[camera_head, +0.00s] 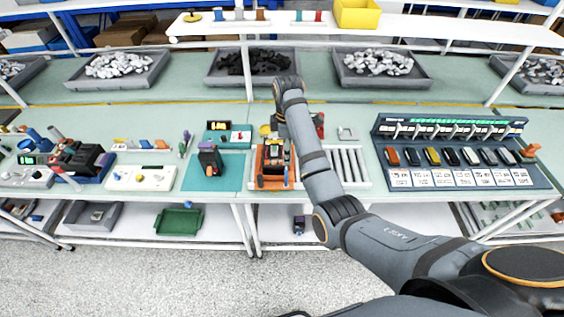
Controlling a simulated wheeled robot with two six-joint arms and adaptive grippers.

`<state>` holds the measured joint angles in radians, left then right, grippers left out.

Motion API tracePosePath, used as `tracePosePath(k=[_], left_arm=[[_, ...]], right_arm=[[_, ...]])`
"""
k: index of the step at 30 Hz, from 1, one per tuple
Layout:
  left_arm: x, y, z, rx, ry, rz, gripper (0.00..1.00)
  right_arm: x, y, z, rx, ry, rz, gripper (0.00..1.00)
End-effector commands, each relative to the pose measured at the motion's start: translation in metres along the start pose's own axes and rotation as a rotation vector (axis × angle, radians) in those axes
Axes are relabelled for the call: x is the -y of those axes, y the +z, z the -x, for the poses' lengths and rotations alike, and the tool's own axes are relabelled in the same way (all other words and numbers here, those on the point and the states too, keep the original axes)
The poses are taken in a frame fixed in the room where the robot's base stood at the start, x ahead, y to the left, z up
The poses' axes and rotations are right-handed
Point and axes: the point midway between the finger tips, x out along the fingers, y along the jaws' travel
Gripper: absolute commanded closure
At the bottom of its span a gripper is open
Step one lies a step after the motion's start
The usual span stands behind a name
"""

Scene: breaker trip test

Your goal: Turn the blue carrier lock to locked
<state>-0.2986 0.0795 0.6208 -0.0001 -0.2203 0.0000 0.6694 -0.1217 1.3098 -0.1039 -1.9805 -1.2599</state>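An orange carrier (272,181) with a dark device (274,152) in it sits at the middle of the bench, at the left end of a white roller track (349,165). I cannot make out a blue lock on the carrier, nor its position. My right arm comes in from the lower right and reaches over the track. Its wrist bends down just behind the carrier, where my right gripper (277,126) is small and partly hidden by the arm. Its fingers cannot be told apart, nor whether they touch anything. My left gripper is not in view.
A teal mat (231,174) with a dark device (210,160) lies left of the carrier. A panel (455,128) with several meters and coloured modules stands at the right. A white tray (140,178) and dark red-marked equipment (80,159) stand left. Grey bins (120,82) line the back.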

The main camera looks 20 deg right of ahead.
Motion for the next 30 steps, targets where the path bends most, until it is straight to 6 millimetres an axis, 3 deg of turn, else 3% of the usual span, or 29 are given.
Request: tracePosePath(k=[7, 15, 21, 27, 30], left_arm=[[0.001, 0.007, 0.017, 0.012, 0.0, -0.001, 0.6], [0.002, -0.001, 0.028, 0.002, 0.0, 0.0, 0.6], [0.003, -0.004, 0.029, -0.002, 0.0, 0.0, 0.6], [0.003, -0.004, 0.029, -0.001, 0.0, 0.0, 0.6], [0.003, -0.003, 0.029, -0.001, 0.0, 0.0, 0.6]], right_arm=[[0.002, 0.001, -0.04, 0.003, -0.007, -0.002, 0.4], [0.001, 0.001, -0.091, 0.001, -0.004, -0.003, 0.4], [0.001, 0.001, -0.104, 0.0, -0.001, -0.003, 0.4], [0.001, 0.001, -0.105, 0.0, -0.001, -0.003, 0.4], [0.001, 0.001, -0.105, 0.0, 0.0, -0.003, 0.52]])
